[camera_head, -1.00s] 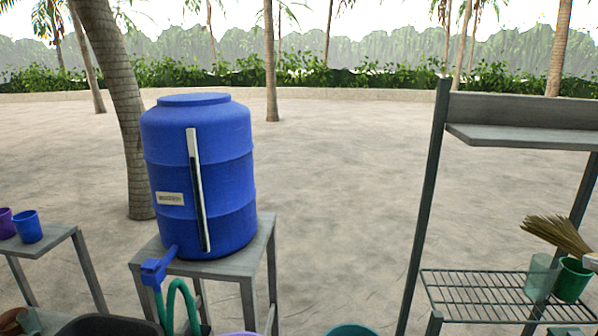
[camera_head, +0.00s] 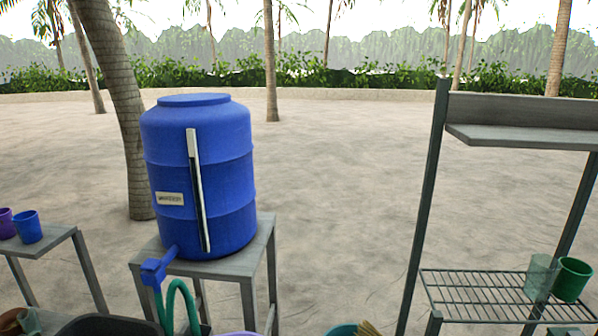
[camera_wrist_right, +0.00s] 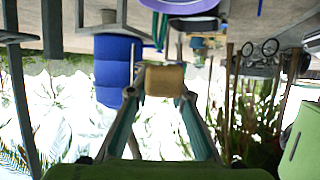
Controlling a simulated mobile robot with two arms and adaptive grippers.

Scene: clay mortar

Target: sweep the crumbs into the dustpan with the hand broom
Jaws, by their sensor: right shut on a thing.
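In the right wrist view, which looks upside down, my right gripper (camera_wrist_right: 163,88) is shut on a tan, block-like part (camera_wrist_right: 165,78), apparently the broom's handle. My left gripper is in neither view. I see no crumbs and cannot make out a dustpan.
A blue water barrel (camera_head: 200,175) stands on a grey stand (camera_head: 262,240). A metal rack (camera_head: 480,297) at right holds green cups (camera_head: 572,279). A small table (camera_head: 45,247) with cups is at left. A dark basin (camera_head: 105,326) and teal bowl (camera_head: 341,330) line the bottom edge.

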